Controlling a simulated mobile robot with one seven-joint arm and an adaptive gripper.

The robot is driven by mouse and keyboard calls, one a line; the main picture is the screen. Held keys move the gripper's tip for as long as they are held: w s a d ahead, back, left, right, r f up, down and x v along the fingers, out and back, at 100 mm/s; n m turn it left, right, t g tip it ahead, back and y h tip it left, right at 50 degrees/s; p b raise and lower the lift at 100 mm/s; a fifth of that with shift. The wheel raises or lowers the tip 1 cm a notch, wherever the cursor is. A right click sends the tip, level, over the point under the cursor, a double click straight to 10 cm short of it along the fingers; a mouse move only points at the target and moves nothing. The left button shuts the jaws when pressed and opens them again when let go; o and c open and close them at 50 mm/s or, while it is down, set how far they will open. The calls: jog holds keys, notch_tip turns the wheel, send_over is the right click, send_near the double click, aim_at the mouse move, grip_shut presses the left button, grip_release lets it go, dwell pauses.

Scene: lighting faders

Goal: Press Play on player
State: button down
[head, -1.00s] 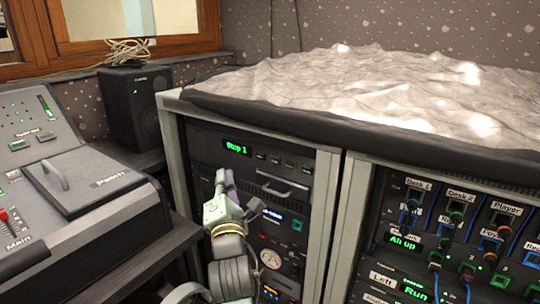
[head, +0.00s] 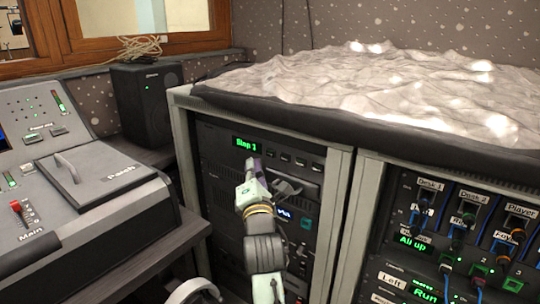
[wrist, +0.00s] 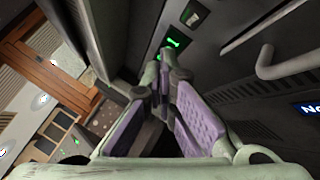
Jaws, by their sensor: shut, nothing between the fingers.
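The player (head: 225,150) is the top black unit in the left rack bay. Its green display (head: 246,144) seems to read "Stop 1". A row of small buttons (head: 285,157) runs to the right of the display. My gripper (head: 251,166) is shut and empty, with purple finger pads, just below the display and the left end of the button row. I cannot tell whether the tips touch the panel.
A pull handle (wrist: 275,65) sticks out from the panel near the gripper. The rack's pale frame edge (head: 187,160) stands to the left. A mixing desk (head: 80,205) is further left, with a speaker (head: 146,105) behind. Cabled patch units (head: 455,215) fill the right bay.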

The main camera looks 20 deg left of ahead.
jog(key=shift+w+d, duration=0.25)
jog(key=shift+w, duration=0.45)
jog(key=shift+w+d, duration=0.25)
jog(key=shift+w, duration=0.45)
jog(key=shift+w, duration=0.1)
dwell(0.3)
jog(key=shift+w+d, duration=0.15)
jog(key=shift+w, duration=0.15)
jog(key=shift+w+d+b, duration=0.1)
jog(key=shift+w+b, duration=0.2)
dwell(0.6)
jog(key=shift+s, duration=0.15)
jog(key=shift+s+a, duration=0.25)
jog(key=shift+s, duration=0.3)
jog(key=shift+s+a, duration=0.3)
jog(key=shift+s, duration=0.5)
jog(key=shift+s+a, duration=0.25)
jog(key=shift+s, duration=0.55)
jog(key=shift+s+a, duration=0.3)
jog(key=shift+s, duration=0.5)
